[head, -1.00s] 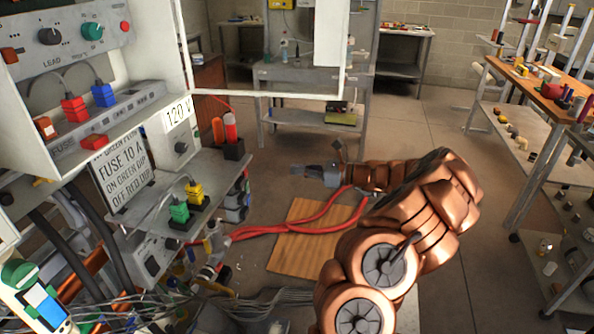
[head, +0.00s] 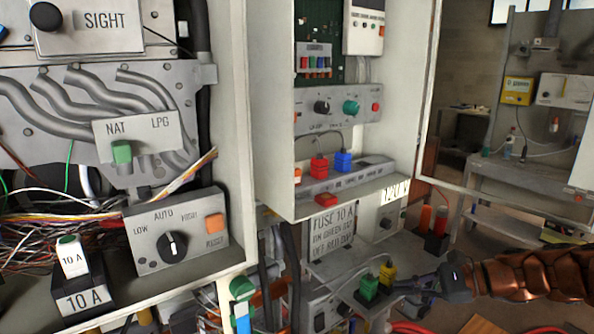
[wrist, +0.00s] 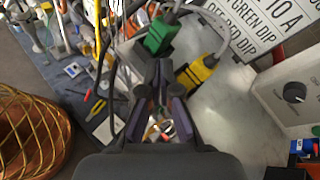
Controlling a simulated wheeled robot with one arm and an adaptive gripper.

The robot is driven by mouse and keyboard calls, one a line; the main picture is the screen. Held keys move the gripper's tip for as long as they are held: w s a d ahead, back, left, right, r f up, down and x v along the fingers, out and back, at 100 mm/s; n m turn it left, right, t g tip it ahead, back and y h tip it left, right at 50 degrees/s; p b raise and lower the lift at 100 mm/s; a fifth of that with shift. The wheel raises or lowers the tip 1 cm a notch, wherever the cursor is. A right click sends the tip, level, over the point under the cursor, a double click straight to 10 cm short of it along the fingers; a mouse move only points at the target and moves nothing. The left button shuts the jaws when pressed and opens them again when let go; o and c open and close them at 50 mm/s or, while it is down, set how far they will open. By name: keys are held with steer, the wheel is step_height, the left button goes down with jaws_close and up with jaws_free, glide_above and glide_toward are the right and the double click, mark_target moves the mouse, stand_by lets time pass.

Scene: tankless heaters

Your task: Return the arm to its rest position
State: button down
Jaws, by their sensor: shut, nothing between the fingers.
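My copper-coloured arm (head: 535,275) comes in from the right edge in the head view. It ends in my dark gripper (head: 398,284), which points left toward a yellow plug (head: 387,272) and a green plug (head: 368,287) on a grey shelf. In the wrist view my gripper (wrist: 158,68) is shut and empty, its fingertips close together. The green plug (wrist: 160,37) and the yellow plug (wrist: 197,72) show just beyond the fingers there. I cannot tell whether the fingertips touch either plug.
An open heater cabinet (head: 285,150) with red and blue plugs stands at the centre. A heater with an AUTO dial (head: 172,245) and a 10 A block (head: 84,300) fills the left. A fuse sign (head: 333,235) stands behind the shelf. A grey bench (head: 500,180) is farther back right.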

steer(key=s+a+f+n+g+h, duration=0.2)
steer(key=s+a+n+g+h, duration=0.35)
steer(key=s+a+n, duration=0.6)
steer(key=s+d+f+n+h, duration=0.2)
steer(key=s+d+h, duration=0.1)
steer(key=s, duration=0.7)
steer(key=s+d+f+n+h, duration=0.1)
steer(key=s+d+n+h, duration=0.2)
steer(key=s, duration=0.6)
steer(key=shift+s+d+f+g+h+p, duration=0.25)
steer(key=shift+s+f+g+h+p, duration=0.15)
steer(key=shift+h, duration=0.25)
